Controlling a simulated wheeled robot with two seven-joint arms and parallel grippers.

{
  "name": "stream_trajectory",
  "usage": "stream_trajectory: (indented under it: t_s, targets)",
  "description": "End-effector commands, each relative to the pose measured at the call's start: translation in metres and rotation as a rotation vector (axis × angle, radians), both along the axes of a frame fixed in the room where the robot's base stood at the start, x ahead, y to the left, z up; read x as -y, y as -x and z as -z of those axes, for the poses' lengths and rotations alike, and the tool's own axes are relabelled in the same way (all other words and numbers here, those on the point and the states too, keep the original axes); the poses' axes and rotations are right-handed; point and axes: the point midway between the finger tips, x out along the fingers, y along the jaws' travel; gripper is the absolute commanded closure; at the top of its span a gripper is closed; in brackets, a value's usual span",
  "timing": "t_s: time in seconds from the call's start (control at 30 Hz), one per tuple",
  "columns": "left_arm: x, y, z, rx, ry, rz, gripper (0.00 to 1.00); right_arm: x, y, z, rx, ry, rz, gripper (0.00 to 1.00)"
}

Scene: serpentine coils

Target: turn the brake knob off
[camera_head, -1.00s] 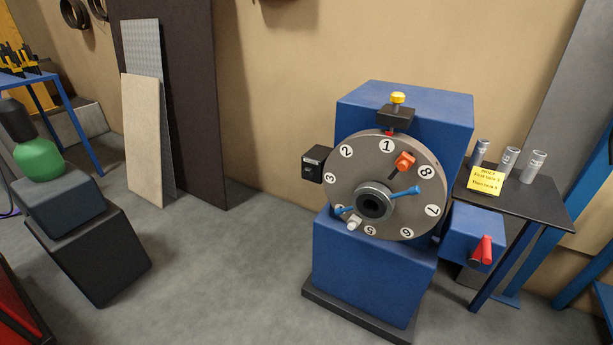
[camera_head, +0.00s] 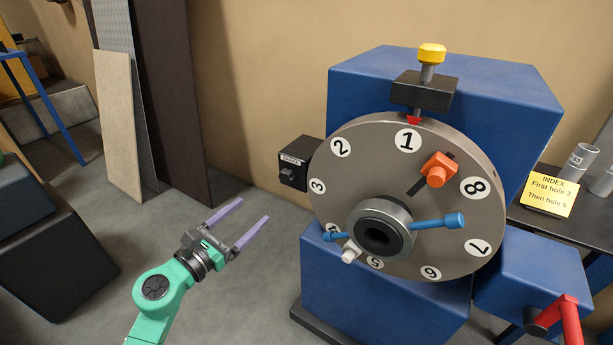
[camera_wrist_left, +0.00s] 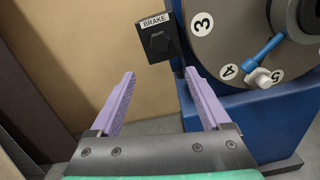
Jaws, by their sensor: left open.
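The brake box (camera_head: 299,165) is a small black box on the left side of the grey numbered disc (camera_head: 420,255). Its dark knob (camera_head: 286,173) faces left and front. In the left wrist view the brake box (camera_wrist_left: 157,25) has a "BRAKE" label, and its knob (camera_wrist_left: 160,42) shows below the label, beyond the fingers. My left gripper (camera_head: 246,217) is open and empty, with purple fingers, to the lower left of the box and apart from it. In the left wrist view the gripper (camera_wrist_left: 158,85) points toward the box. My right gripper is not in view.
The blue machine body (camera_head: 385,295) stands behind and below the disc. A blue handle (camera_head: 440,222), an orange block (camera_head: 437,172) and a white peg (camera_head: 350,252) are on the disc. A red crank (camera_head: 568,320) is at lower right. Panels (camera_head: 120,130) lean against the wall.

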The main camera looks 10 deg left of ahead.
Motion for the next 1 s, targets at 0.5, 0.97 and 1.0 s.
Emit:
stream_trajectory:
  t_s: [0.5,0.97,1.0]
  targets:
    - [0.042,-0.102,-0.004,0.013,-0.017,0.003,0.19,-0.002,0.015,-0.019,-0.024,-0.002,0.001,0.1]
    - [0.056,-0.134,-0.002,0.011,-0.02,0.004,0.19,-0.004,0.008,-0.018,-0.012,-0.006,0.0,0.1]
    - [0.055,-0.134,-0.002,0.011,-0.02,0.004,0.23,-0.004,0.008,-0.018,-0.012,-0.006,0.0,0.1]
